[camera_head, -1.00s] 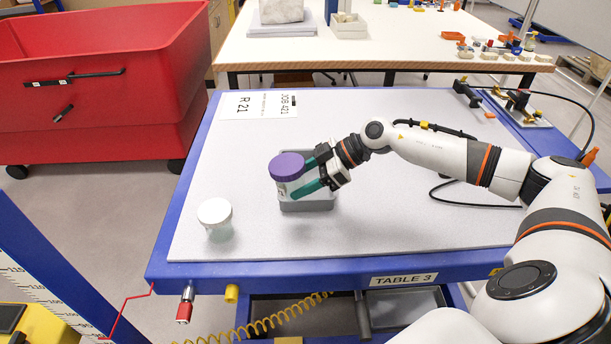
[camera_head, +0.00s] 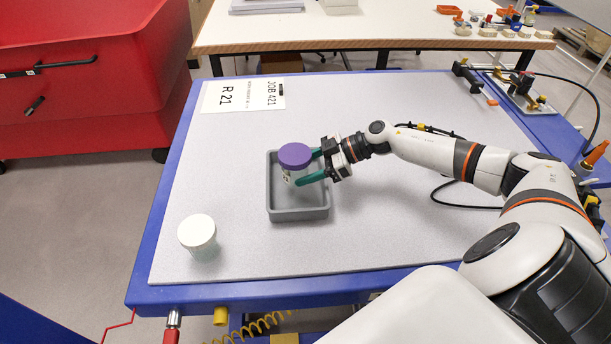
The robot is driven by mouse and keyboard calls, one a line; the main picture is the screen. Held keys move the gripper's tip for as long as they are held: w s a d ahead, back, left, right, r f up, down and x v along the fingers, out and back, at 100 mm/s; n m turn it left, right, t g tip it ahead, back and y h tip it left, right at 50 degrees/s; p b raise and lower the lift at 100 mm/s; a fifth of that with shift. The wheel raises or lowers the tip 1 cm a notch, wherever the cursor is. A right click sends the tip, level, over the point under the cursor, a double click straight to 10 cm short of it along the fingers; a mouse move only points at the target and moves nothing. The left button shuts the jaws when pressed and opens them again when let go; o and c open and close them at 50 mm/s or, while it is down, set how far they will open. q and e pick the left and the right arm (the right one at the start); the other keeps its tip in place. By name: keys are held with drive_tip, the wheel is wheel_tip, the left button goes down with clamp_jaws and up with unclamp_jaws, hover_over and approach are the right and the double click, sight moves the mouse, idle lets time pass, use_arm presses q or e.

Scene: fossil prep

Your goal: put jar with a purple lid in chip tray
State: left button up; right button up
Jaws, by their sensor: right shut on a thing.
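The jar with a purple lid (camera_head: 295,156) is held upright by my right gripper (camera_head: 309,169). The green fingers of the gripper are shut around the jar's clear body, just below the lid. The grey chip tray (camera_head: 298,214) sits on the table directly under and around the jar in the picture. The jar shows over the tray's inside; I cannot tell whether its base touches the tray floor. My left gripper is not in view.
A jar with a white lid (camera_head: 197,232) stands on the table (camera_head: 400,225) to the left of the tray. A paper sign (camera_head: 243,96) lies at the back left. A clamp fixture (camera_head: 519,90) is at the back right. A red bin (camera_head: 95,100) stands beyond the table's left side.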

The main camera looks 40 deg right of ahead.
wheel_tip(320, 180, down, 2)
drive_tip(key=shift+f, duration=0.5)
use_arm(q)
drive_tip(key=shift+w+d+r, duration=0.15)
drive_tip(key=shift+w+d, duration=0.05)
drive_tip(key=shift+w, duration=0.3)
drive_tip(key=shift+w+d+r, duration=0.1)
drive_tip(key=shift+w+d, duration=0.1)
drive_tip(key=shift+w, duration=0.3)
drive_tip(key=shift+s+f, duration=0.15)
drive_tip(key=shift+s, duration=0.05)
use_arm(e)
drive_tip(key=shift+f, duration=0.3)
